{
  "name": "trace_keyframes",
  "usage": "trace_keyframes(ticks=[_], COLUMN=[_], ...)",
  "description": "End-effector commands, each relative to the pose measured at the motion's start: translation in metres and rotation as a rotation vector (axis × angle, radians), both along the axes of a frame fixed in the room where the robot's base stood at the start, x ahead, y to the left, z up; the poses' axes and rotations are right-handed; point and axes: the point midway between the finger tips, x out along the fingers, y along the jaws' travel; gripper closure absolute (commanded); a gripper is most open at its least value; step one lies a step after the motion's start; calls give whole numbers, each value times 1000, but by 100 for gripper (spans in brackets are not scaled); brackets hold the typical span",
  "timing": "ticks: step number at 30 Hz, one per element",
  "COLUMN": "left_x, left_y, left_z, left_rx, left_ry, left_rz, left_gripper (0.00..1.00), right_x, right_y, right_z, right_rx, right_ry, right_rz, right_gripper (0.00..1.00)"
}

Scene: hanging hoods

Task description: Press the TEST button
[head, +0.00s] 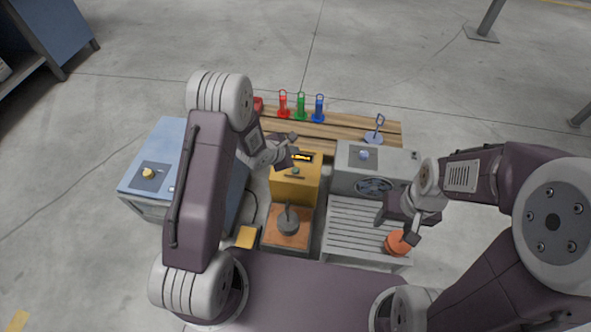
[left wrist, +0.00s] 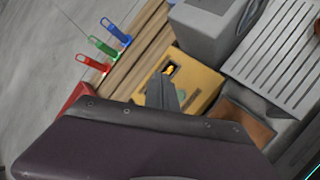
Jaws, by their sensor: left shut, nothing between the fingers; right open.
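A yellow box (head: 296,185) stands at the middle of the bench, with a small lit display (head: 302,157) and a small teal-green button (head: 296,171) on its sloped top. No TEST lettering is legible. In the left wrist view the yellow box (left wrist: 205,85) shows beyond my fingers, and the green button (left wrist: 182,92) is just beside them. My left gripper (head: 287,149) is shut and empty, above the box's back left part; the gap to its surface is unclear. It also shows in the left wrist view (left wrist: 164,84). My right gripper (head: 397,228) is open over the grey slatted surface.
An orange round thing (head: 397,243) lies below my right gripper. A grey unit (head: 350,181) stands right of the yellow box, a blue cabinet (head: 155,178) left. Red, green and blue tags (head: 301,107) stand on the wooden slats (head: 345,130) behind. A grey round weight-like thing (head: 288,224) is in front.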

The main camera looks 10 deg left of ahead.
Motion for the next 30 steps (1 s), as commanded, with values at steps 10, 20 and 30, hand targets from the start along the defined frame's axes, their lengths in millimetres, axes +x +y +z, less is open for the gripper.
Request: trace_keyframes(ticks=[10,20,30], left_x=[0,0,0], left_y=[0,0,0], left_z=[-36,-69,-86], left_rx=[1,0,0], left_ry=[0,2,-1], left_rz=[-1,1,1], left_gripper=[100,100,100], right_x=[0,0,0], right_y=[0,0,0], right_z=[-46,-90,-94], right_rx=[0,0,0], right_ry=[0,0,0], right_rz=[0,0,0], right_gripper=[43,43,43])
